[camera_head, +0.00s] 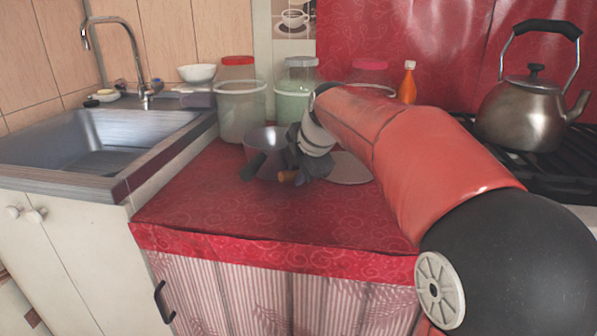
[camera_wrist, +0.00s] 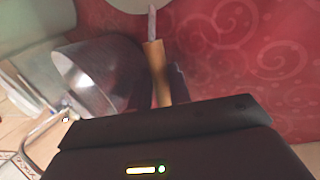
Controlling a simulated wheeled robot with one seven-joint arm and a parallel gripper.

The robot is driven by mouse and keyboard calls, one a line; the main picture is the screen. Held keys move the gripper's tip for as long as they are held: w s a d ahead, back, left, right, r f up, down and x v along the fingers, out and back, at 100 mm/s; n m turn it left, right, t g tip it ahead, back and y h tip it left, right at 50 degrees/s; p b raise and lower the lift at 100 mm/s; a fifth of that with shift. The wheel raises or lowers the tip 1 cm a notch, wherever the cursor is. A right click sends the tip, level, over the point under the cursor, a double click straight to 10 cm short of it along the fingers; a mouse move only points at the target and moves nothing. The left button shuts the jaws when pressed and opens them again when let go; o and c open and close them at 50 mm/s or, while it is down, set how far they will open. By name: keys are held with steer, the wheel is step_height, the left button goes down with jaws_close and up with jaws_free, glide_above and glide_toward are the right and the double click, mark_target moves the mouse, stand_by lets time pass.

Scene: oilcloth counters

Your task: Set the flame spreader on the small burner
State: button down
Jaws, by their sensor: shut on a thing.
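The flame spreader is a flat grey disc (camera_head: 350,168) with a thin metal shank and a wooden handle (camera_head: 287,177). In the wrist view its disc is cut off at the top edge, and the wooden handle (camera_wrist: 158,72) runs down between my fingers. My gripper (camera_head: 293,170) is shut on that handle, low over the red counter. I cannot tell whether the disc touches the cloth. The stove (camera_head: 560,183) is at the right with black grates; the small burner cannot be made out, with my arm covering part of the stove.
A metal pot (camera_head: 262,137) stands close beside my gripper, also in the wrist view (camera_wrist: 95,75). Jars (camera_head: 240,110) and an orange bottle (camera_head: 408,85) line the back. A kettle (camera_head: 525,115) stands on the stove. The sink (camera_head: 90,140) is left. The front counter (camera_head: 220,205) is clear.

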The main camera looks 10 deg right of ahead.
steer(key=c, duration=1.6)
jaws_free()
